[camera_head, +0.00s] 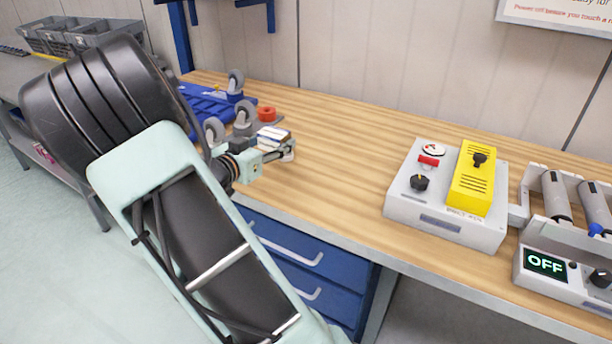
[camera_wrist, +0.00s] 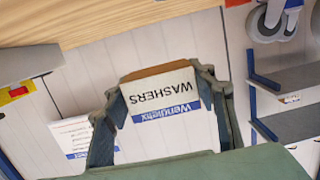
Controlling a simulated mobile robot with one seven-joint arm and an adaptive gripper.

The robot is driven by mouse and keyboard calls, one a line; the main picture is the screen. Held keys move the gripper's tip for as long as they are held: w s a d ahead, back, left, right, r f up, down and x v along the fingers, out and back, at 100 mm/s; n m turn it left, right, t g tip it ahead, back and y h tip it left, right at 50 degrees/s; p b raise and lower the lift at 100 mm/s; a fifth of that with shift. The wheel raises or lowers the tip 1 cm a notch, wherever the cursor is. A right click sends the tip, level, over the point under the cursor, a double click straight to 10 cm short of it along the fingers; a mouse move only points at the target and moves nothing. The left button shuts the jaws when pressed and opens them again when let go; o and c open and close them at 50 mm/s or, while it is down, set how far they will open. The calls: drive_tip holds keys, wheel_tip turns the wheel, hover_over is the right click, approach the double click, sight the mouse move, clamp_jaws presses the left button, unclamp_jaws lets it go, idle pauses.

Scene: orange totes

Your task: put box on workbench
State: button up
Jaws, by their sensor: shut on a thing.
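A small white box (camera_wrist: 165,125) with a brown top edge and the printed word "WASHERS" is held between the two fingers of my gripper (camera_wrist: 160,90) in the wrist view. The box also shows small in the head view (camera_head: 273,137), at the tip of my gripper (camera_head: 281,150), with fingers partly covering it. The workbench (camera_head: 330,150) has a light wooden top and blue drawers below. My gripper and the box are at the bench's left part, near its front edge. I cannot tell whether the box touches the wood.
A grey control box with a yellow block (camera_head: 472,178) and a device reading "OFF" (camera_head: 545,263) stand at the right. The middle of the top is clear.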

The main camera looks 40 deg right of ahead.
drive_tip(key=b, duration=0.2)
hover_over(304, 178)
drive_tip(key=f, duration=0.6)
drive_tip(key=shift+a+f, duration=0.2)
drive_tip(key=shift+f, duration=0.15)
drive_tip(key=shift+d+f+b, duration=0.2)
drive_tip(key=shift+f+b, duration=0.4)
drive_tip(key=shift+f, duration=1.1)
drive_tip(key=shift+f, duration=0.1)
drive_tip(key=o, duration=1.4)
drive_tip(key=shift+f, duration=0.1)
drive_tip(key=shift+r, duration=0.25)
drive_tip(key=p+v, duration=0.1)
drive_tip(key=v, duration=1.1)
drive_tip(key=shift+s+f+p, duration=0.1)
drive_tip(key=shift+f+p, duration=0.05)
drive_tip(key=shift+p, duration=0.2)
